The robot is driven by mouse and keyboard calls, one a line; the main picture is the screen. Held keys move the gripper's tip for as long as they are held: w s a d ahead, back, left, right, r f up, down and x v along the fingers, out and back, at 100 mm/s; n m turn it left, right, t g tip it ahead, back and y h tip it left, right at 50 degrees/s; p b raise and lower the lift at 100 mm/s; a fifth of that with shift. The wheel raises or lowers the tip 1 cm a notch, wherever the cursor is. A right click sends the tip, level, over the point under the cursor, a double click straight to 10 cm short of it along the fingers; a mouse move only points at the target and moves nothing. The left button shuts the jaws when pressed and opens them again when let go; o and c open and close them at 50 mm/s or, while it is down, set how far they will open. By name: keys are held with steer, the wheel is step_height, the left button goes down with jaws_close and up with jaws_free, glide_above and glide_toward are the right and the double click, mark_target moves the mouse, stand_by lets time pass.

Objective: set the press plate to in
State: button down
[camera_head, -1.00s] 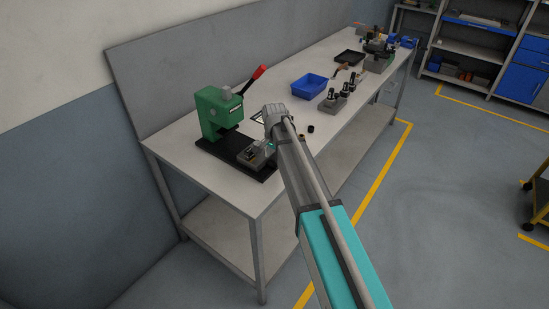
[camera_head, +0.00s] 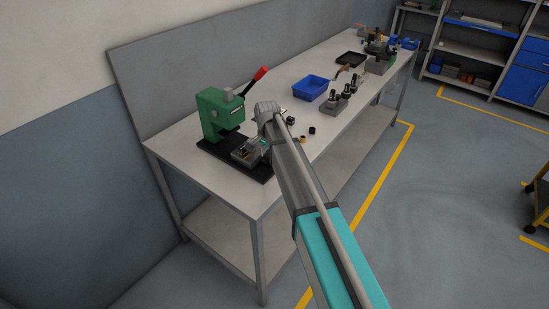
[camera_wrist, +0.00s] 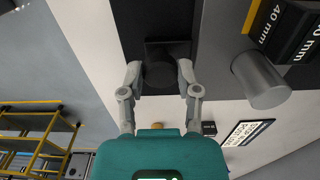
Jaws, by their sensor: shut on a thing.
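The green press (camera_head: 217,112) stands on a black base (camera_head: 258,174) at the near left end of the bench, its red-handled lever raised to the right. The grey press plate (camera_head: 244,153) sits on that base, close to the front of the press body. In the wrist view, my gripper (camera_wrist: 160,68) is closed around a dark knob (camera_wrist: 160,76), with one finger on each side. In the head view, my wrist hides most of the gripper and the knob.
Labelled dark blocks marked 40 mm (camera_wrist: 283,28) and a grey cylinder (camera_wrist: 260,80) are right of the fingers in the wrist view. A brass ring (camera_head: 302,139) and black cap (camera_head: 312,130) lie on the bench. A blue tray (camera_head: 311,88) stands farther back.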

steer(key=w+a, duration=0.4)
steer(key=a, duration=0.1)
steer(key=w+a, duration=0.2)
steer(key=a, duration=0.1)
steer(key=shift+w, duration=0.15)
steer(key=shift+c, duration=1.5)
jaws_free()
steer(key=shift+d, duration=0.1)
